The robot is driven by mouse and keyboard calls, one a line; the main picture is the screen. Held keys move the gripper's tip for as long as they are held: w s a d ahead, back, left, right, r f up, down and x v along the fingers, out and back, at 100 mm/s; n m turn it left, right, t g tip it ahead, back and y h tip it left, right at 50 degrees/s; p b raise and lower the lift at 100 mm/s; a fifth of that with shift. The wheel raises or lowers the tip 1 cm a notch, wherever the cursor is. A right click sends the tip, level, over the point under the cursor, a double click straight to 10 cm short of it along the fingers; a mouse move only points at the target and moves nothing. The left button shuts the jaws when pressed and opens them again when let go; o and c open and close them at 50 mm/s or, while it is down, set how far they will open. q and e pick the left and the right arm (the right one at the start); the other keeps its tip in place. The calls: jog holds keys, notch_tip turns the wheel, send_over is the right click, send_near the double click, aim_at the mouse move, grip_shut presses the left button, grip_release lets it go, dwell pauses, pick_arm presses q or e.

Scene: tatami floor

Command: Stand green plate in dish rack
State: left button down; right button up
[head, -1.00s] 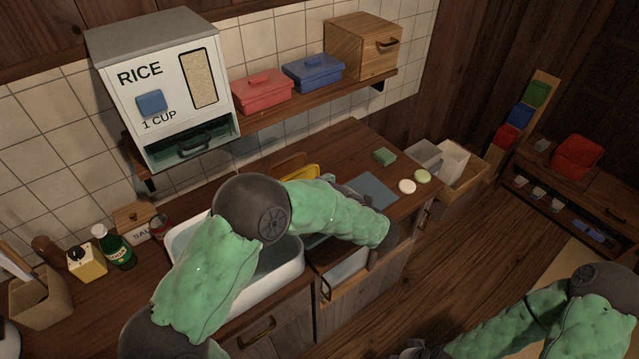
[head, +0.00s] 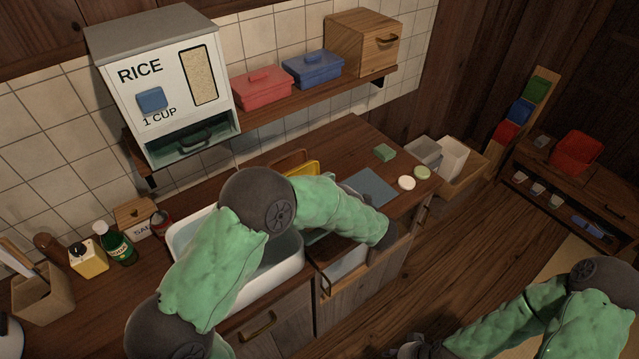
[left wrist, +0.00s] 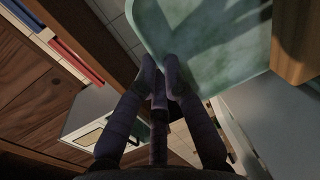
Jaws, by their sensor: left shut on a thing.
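The green plate (left wrist: 205,40) fills the top of the left wrist view, pale green and seen close up. My left gripper (left wrist: 160,75) is shut on its near edge. In the head view my left arm hides the gripper and most of the plate; a green sliver (head: 318,238) shows under the forearm. The dish rack is mostly hidden behind that arm; a brown wooden piece (head: 290,160) and a yellow plate (head: 303,170) show above it. I cannot tell whether the green plate touches the rack. My right gripper (head: 412,347) is at the bottom edge, its fingers unclear.
A white sink (head: 280,268) lies left of the rack area. A grey-blue mat (head: 370,187), a green sponge (head: 384,153) and two small round items (head: 407,183) are on the right counter. The rice dispenser (head: 165,85) and the shelf (head: 310,105) with boxes overhang the back.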

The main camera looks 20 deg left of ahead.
pick_arm(q)
jog(key=shift+f+p, duration=0.45)
jog(key=shift+f, duration=0.05)
dwell(0.8)
jog(key=c, duration=1.3)
grip_release()
jog(key=shift+d, duration=0.1)
jog(key=v, duration=1.2)
